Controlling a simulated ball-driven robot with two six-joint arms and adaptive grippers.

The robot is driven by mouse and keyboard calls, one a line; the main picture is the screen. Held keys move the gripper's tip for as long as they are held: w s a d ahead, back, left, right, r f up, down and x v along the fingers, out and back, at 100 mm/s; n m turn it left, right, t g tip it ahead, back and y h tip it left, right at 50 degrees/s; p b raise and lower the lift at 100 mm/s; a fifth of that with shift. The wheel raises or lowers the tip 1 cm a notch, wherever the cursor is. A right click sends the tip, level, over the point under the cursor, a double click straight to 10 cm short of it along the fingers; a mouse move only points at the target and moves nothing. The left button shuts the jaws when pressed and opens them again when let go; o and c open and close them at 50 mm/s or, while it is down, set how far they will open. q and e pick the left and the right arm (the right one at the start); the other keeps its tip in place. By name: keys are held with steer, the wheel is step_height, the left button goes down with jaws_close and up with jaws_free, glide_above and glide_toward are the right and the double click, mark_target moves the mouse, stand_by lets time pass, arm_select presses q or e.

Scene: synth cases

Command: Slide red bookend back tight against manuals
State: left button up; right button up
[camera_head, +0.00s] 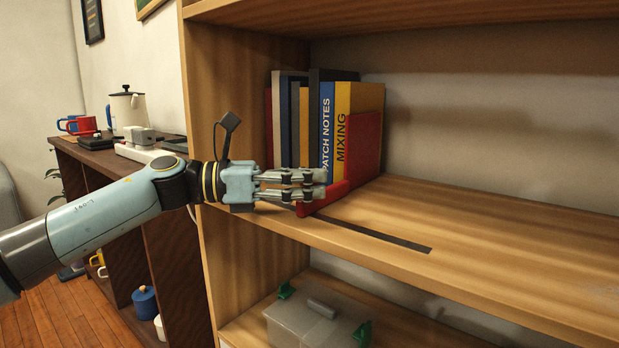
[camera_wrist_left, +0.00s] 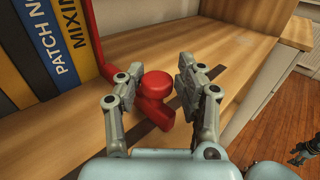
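The red bookend (camera_head: 364,150) stands upright on the shelf at the right end of the row of manuals (camera_head: 343,125), beside the yellow MIXING book. I cannot tell whether a thin gap lies between them. Its red handle with a round knob shows in the left wrist view (camera_wrist_left: 156,86). My left gripper (camera_head: 322,184) is at the bookend's front. In the wrist view its fingers (camera_wrist_left: 160,72) are apart, one on each side of the knob, with a small gap at the right finger. A jointed shape at the wrist view's right edge looks like my right gripper (camera_wrist_left: 304,152); its fingers are unclear.
A dark strip (camera_head: 385,236) lies on the wooden shelf (camera_head: 500,235), running right from the bookend. The shelf right of it is clear. A side panel (camera_head: 222,75) rises left of the books. A lidded clear box (camera_head: 310,325) stands on the shelf below.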

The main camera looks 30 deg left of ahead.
arm_select(q)
steer(key=shift+o, duration=0.9)
steer(key=shift+r, duration=0.1)
steer(key=shift+w, duration=0.1)
steer(key=v, duration=1.2)
